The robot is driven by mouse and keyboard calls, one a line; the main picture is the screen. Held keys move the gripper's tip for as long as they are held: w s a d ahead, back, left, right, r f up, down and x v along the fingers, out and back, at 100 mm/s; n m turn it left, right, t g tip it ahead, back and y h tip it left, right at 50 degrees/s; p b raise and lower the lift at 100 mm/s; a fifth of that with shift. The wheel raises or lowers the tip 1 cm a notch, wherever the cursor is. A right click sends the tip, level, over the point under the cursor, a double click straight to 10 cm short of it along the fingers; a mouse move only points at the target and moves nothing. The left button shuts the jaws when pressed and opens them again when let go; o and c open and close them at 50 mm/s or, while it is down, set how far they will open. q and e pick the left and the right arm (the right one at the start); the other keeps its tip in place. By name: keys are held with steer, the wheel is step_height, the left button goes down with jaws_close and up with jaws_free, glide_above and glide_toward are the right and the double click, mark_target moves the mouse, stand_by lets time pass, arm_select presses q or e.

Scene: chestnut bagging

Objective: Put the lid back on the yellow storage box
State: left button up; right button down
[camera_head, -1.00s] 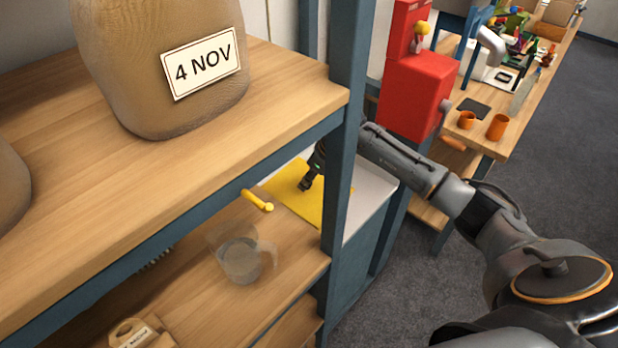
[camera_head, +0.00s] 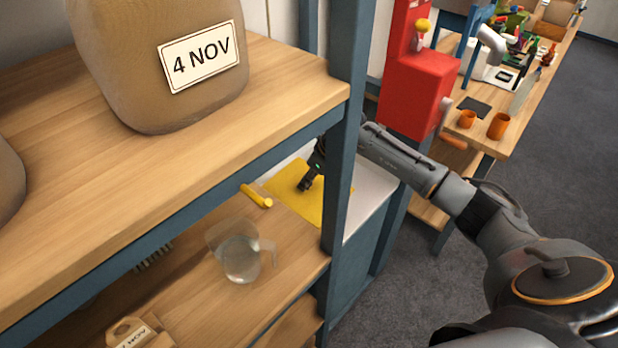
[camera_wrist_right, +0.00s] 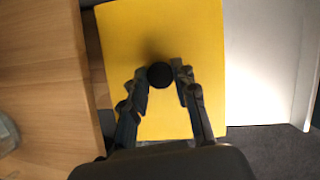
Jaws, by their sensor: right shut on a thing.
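The flat yellow lid (camera_head: 318,207) lies roughly level behind the dark shelf post, partly hidden by the post and my right arm. In the right wrist view the lid (camera_wrist_right: 205,50) is a broad yellow sheet with a round black knob (camera_wrist_right: 160,75) in its middle. My right gripper (camera_head: 304,187) is at the knob, and its two fingers (camera_wrist_right: 160,88) are shut on it from both sides. No walls of the yellow storage box can be made out, and I cannot tell whether the lid rests on anything. My left gripper is out of view.
A wooden shelf (camera_head: 200,290) adjoins the lid on the left, with a yellow cylinder (camera_head: 257,196) and a clear jug (camera_head: 238,258) on it. A blue-grey post (camera_head: 343,140) stands in front. A white surface (camera_head: 370,190) lies to the right.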

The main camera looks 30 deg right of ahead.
steer(key=c, duration=1)
jaws_free()
steer(key=shift+o, duration=0.7)
steer(key=o, duration=0.4)
steer(key=shift+r, duration=0.15)
steer(key=shift+r+p, duration=2)
steer(key=shift+r, duration=1.35)
